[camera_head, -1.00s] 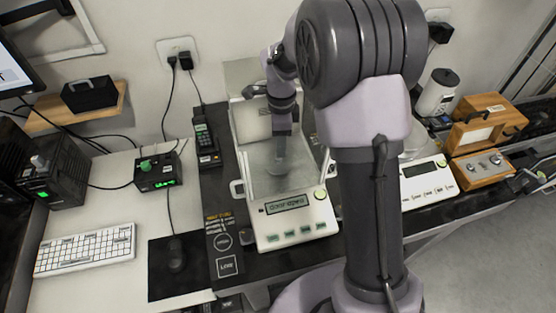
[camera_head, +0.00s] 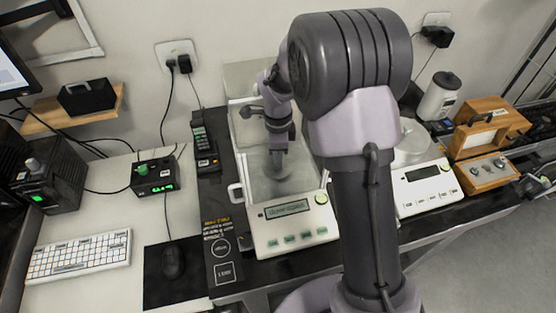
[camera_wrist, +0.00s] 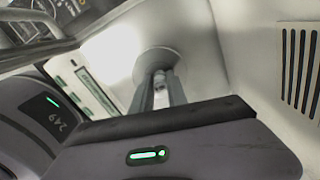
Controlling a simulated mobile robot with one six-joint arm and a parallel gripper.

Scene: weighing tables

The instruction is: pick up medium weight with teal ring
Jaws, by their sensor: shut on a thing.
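My gripper (camera_head: 278,162) reaches down into the glass chamber of the large analytical balance (camera_head: 295,232), low over its round pan. In the wrist view, my two fingers (camera_wrist: 160,76) are close together above the grey round pan (camera_wrist: 151,62). A small pale metal piece (camera_wrist: 160,98) shows between them, and the fingers are shut on it. It appears to be the weight, but its size is hard to judge and I cannot see a teal ring. The fingers hide most of it. I cannot tell whether it touches the pan.
The chamber walls stand close around my gripper. A second balance (camera_head: 424,186) is at the right, with a wooden box (camera_head: 487,128) and an orange-brown case (camera_head: 486,172) beyond it. A black handset (camera_head: 204,150) and a small control box (camera_head: 154,176) stand left of the chamber.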

